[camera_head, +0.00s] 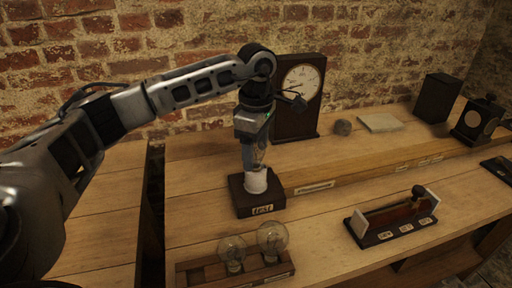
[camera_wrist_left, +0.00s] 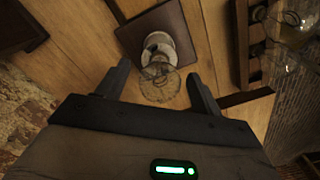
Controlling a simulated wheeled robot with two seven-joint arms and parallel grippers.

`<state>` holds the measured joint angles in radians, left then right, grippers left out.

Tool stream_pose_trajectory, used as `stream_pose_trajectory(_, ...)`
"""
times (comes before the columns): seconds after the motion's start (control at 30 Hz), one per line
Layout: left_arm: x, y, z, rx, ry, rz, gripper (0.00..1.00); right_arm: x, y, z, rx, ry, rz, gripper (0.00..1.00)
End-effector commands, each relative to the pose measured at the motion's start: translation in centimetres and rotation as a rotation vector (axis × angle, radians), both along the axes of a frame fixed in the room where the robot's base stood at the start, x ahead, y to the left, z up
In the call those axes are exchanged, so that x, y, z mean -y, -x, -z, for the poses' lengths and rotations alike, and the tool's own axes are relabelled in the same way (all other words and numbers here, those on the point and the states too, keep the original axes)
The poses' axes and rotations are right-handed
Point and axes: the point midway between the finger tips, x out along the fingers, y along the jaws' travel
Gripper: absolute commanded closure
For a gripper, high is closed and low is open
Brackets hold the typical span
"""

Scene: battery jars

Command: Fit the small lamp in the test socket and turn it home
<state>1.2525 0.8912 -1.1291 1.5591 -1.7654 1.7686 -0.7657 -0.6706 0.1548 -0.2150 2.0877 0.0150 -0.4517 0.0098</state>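The test socket is a dark square block (camera_head: 257,205) with a white holder (camera_head: 256,181) and a "test" label. In the left wrist view its block (camera_wrist_left: 182,30) and white holder (camera_wrist_left: 158,46) also show. A clear glass lamp (camera_wrist_left: 160,86) stands at the holder, its bulb toward my wrist; how deep its base sits is hidden. My left gripper (camera_head: 255,158) points down over the socket. In the wrist view the left gripper (camera_wrist_left: 159,72) has its fingers apart on either side of the bulb, with narrow gaps visible. My right gripper is not in view.
A wooden rack (camera_head: 210,277) with two clear lamps (camera_head: 232,253) (camera_head: 271,239) stands in front. A switch-like device (camera_head: 392,220) is at right. A clock (camera_head: 298,95) stands behind on a raised ledge, with dark boxes (camera_head: 437,97) farther right. Bench between rack and switch is clear.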

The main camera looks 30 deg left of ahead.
Motion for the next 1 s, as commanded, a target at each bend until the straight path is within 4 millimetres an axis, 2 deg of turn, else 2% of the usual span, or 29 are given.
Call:
stream_pose_trajectory(0.37,0.0,-0.1,-0.1,0.003,0.001,-0.002,0.34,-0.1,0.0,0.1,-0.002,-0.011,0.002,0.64)
stream_pose_trajectory(0.43,0.0,-0.1,-0.1,0.003,0.001,-0.002,0.34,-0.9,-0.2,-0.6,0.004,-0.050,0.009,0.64)
stream_pose_trajectory(0.87,0.1,-0.3,-10.7,0.006,0.002,-0.001,0.34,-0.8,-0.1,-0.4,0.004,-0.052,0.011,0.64)
stream_pose_trajectory(1.0,0.0,-0.3,-13.8,0.006,0.000,-0.002,0.34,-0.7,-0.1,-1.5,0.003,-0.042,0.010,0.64)
